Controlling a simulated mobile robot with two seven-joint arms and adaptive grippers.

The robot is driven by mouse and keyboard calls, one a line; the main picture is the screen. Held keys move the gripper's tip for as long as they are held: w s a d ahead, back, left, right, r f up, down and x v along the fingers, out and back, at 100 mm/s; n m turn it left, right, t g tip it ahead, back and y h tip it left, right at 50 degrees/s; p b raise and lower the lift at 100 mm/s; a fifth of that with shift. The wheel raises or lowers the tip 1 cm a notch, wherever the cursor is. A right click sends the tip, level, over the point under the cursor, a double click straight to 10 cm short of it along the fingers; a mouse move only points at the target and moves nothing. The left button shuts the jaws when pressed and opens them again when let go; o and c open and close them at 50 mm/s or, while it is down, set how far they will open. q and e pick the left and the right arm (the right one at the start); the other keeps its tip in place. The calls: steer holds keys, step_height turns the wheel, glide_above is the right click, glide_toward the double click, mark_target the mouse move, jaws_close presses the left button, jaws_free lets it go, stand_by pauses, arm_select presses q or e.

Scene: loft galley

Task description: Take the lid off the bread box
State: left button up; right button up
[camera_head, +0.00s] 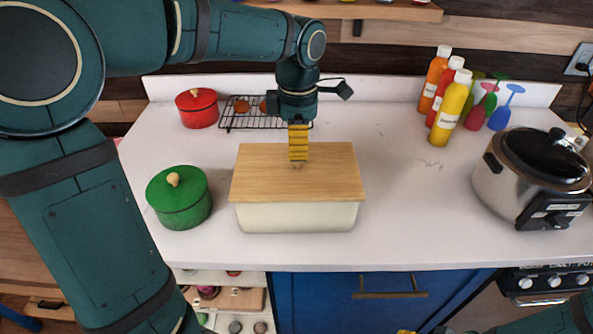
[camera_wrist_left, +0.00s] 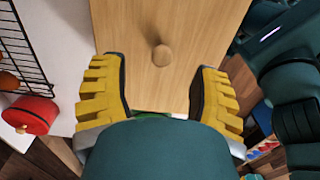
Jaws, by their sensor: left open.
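The bread box (camera_head: 296,217) is a cream box on the white counter. Its flat light-wood lid (camera_head: 258,175) lies on top and also fills much of the left wrist view (camera_wrist_left: 140,25). A small round wooden knob (camera_wrist_left: 162,55) stands up from the lid. My left gripper (camera_head: 298,158) points down over the lid and is open and empty. In the left wrist view its yellow fingers stand apart on either side of the knob, without visible contact. Of my right gripper, only a small yellow bit (camera_head: 405,331) shows at the bottom edge of the head view.
A green pot (camera_head: 180,205) stands close left of the box. A red pot (camera_head: 197,108) and a wire rack (camera_head: 240,123) are behind. Counter between box and cooker is clear.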

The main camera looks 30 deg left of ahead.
mark_target(297, 165)
arm_select(q)
steer(key=f+b, duration=0.1)
steer(key=f, duration=0.3)
steer(key=shift+s, duration=0.2)
steer(key=shift+f, duration=0.55)
steer(key=shift+c, duration=0.2)
jaws_close()
